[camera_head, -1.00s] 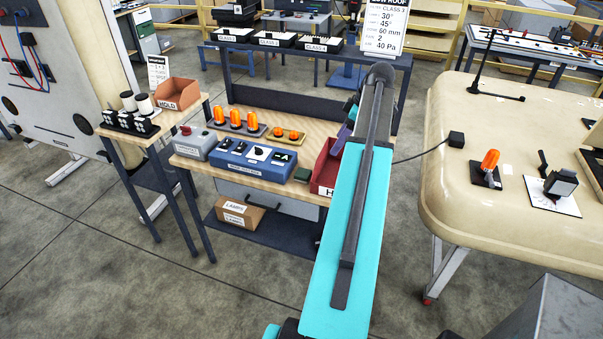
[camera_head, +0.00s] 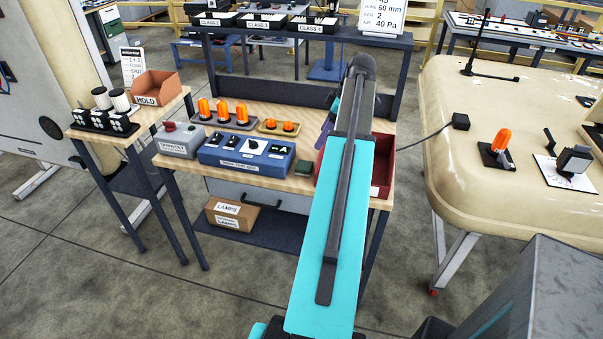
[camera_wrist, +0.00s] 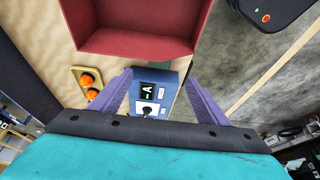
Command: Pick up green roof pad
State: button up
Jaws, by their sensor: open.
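A small dark green block (camera_head: 303,168), which looks like the green roof pad, lies on the wooden bench between the blue test box (camera_head: 246,153) and the red bin (camera_head: 382,166). My gripper (camera_wrist: 158,75) is open, its two purple fingers apart with nothing held between them. In the wrist view, the blue box (camera_wrist: 168,85) shows beyond and between the fingers, and the red bin (camera_wrist: 140,28) is at the top. In the head view my arm mostly hides the gripper, which is above the bench near the red bin.
Orange lamps (camera_head: 222,112) stand behind the blue box, with a grey box (camera_head: 180,140) to its left. A dark shelf (camera_head: 300,38) with trays runs along the back. A side stand (camera_head: 160,105) is at left, and a large cream roof panel (camera_head: 445,150) at right.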

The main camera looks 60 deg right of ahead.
jog(key=shift+w+a+f, duration=0.1)
jog(key=shift+w+f, duration=0.15)
jog(key=shift+f, duration=0.1)
jog(key=p, duration=0.2)
send_over(305, 165)
jog(key=s, duration=0.2)
jog(key=shift+s+d+f, duration=0.1)
jog(key=shift+d+f, duration=0.05)
jog(key=shift+f, duration=1.2)
jog(key=shift+s+d+f, duration=0.1)
jog(key=shift+d+f, duration=0.05)
jog(key=shift+f, duration=1.15)
jog(key=shift+d+f, duration=0.15)
jog(key=shift+f, duration=1.2)
jog(key=shift+f, duration=0.1)
jog(key=shift+p+x, duration=0.9)
jog(key=shift+x, duration=0.25)
jog(key=shift+p+x, duration=0.4)
jog(key=shift+x, duration=0.95)
jog(key=shift+a, duration=0.1)
